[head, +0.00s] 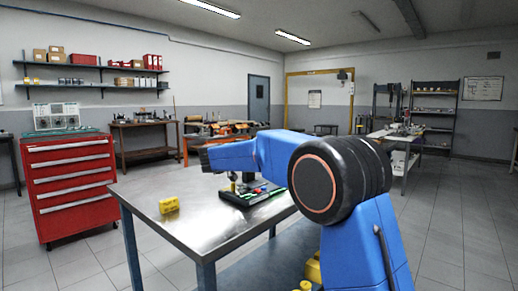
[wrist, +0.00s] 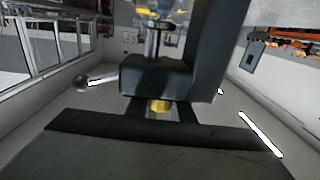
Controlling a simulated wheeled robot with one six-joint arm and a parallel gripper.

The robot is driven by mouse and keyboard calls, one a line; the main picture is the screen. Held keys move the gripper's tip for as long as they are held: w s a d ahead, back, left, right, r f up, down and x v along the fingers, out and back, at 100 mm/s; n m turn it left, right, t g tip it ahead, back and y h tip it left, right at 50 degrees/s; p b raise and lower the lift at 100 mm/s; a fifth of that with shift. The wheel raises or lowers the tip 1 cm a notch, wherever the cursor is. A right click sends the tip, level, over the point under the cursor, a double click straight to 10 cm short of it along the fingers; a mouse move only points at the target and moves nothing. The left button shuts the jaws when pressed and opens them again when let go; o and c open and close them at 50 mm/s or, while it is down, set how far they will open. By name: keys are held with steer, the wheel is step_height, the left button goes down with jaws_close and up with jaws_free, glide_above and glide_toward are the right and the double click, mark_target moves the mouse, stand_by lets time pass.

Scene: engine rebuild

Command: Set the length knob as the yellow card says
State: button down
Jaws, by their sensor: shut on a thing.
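My gripper (wrist: 161,112) shows in the wrist view with its dark fingers shut on a small yellow knob-like piece (wrist: 160,105). The piece sits against a dark block (wrist: 155,80). I cannot tell for sure that it is the length knob, and no scale or setting can be read. In the head view my arm reaches over the metal table (head: 196,232), and the fingertips cannot be made out. A yellow item (head: 169,204), possibly the card, stands on the table left of my arm. No writing on it can be read.
A dark tray (head: 238,199) with small green and red parts lies on the table below my arm. A red drawer cabinet (head: 72,182) with a panel of dials (head: 56,117) on it stands at the left. The table's front left is clear.

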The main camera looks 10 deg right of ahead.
steer(key=shift+s+d+r+m+g+h, duration=0.1)
steer(key=shift+s+m+g+h, duration=0.05)
steer(key=shift+m+g+h, duration=0.65)
steer(key=c, duration=1.5)
jaws_free()
steer(key=shift+c, duration=0.2)
steer(key=shift+y, duration=0.3)
